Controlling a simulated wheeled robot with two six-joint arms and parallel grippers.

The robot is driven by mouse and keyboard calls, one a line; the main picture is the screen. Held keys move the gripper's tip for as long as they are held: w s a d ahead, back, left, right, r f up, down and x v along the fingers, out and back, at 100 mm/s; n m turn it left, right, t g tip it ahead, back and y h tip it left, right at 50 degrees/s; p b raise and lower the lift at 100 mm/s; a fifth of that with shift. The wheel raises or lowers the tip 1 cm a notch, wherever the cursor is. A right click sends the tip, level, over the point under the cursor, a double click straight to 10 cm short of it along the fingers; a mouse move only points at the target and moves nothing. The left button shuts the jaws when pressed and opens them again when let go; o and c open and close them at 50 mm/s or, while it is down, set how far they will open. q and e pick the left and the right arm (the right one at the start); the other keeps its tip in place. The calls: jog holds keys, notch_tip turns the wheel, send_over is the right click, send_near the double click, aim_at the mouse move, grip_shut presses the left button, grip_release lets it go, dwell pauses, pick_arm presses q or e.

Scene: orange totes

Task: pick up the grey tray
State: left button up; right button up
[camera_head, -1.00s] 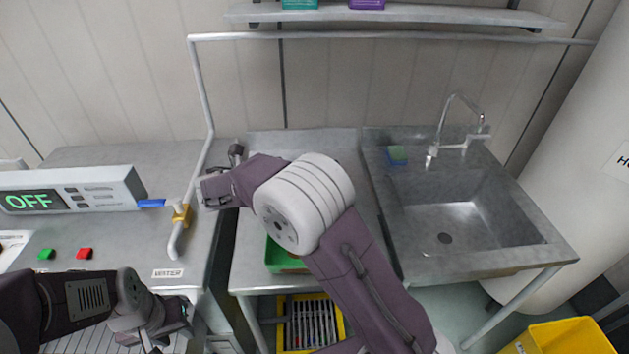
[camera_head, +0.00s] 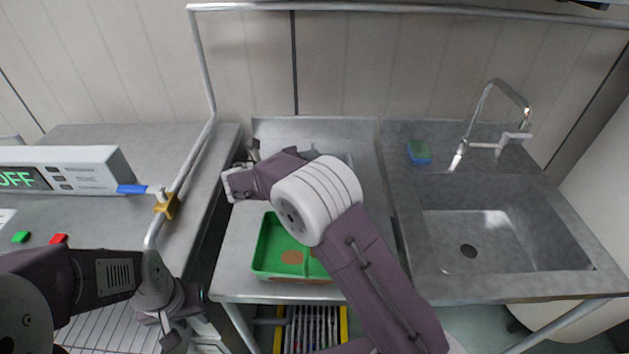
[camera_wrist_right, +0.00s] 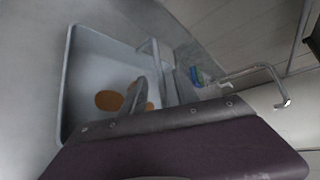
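The grey tray (camera_wrist_right: 88,78) lies on the metal counter in the right wrist view, with round brown pieces in it. My arm hides its lower right part. In the head view only a small part of a grey tray (camera_head: 345,158) shows behind my right arm. My right gripper (camera_head: 252,150) is small and dark at the back left of the counter. It appears to be left of the grey tray, and its finger gap is unclear. My left gripper (camera_head: 170,335) hangs low at the left, away from the trays. Its opening is unclear too.
A green tray (camera_head: 263,245) with a brown piece lies at the counter's front. The sink (camera_head: 500,240) with its tap (camera_head: 490,110) is at right. A metal pipe (camera_head: 205,120) rises at left near the control box (camera_head: 95,165). Bare counter (camera_head: 235,240) lies left of the green tray.

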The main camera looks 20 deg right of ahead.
jog(key=x, duration=0.4)
jog(key=shift+a+r, duration=0.1)
jog(key=shift+s, duration=0.1)
jog(key=c, duration=0.4)
grip_shut()
dwell(0.7)
